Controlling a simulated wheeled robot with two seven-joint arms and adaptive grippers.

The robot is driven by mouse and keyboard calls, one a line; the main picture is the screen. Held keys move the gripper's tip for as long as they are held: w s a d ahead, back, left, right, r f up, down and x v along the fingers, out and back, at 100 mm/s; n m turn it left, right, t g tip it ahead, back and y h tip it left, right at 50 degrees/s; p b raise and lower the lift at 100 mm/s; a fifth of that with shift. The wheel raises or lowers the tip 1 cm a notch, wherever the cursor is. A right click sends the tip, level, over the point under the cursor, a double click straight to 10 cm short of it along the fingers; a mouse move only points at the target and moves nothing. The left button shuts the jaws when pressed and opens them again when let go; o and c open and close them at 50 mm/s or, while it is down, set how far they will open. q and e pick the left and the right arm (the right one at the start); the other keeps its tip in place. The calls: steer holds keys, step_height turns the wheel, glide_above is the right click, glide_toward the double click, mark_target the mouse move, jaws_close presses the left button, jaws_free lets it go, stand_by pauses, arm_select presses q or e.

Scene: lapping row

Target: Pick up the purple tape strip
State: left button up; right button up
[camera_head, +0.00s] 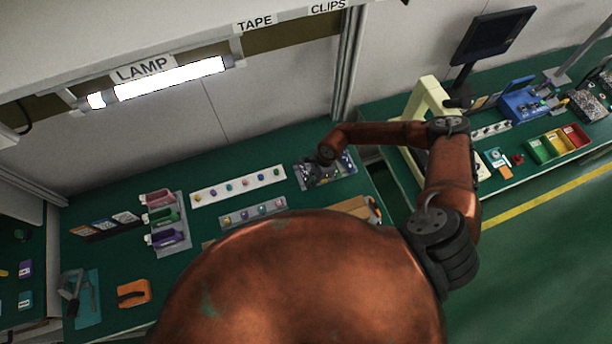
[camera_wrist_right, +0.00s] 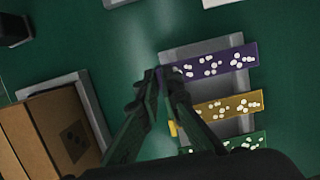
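In the right wrist view the purple tape strip (camera_wrist_right: 213,66) has white dots and lies across the far end of a grey rack (camera_wrist_right: 200,48). A yellow strip (camera_wrist_right: 230,105) and a green strip (camera_wrist_right: 245,142) lie nearer on that rack. My right gripper (camera_wrist_right: 160,75) has its fingertips close together at the purple strip's left end, which shows between them; it appears shut on that end. The strip looks level with the rack. In the head view my right gripper (camera_head: 313,177) is over the rack, and the strips are hard to make out. My left gripper is not seen.
A cardboard box (camera_wrist_right: 40,130) stands on a grey tray left of the fingers. In the head view a white strip of coloured knobs (camera_head: 238,186) and a grey one (camera_head: 253,212) lie left of the gripper. The overhead lamp (camera_head: 170,80) hangs above the bench.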

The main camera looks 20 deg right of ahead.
jaws_close()
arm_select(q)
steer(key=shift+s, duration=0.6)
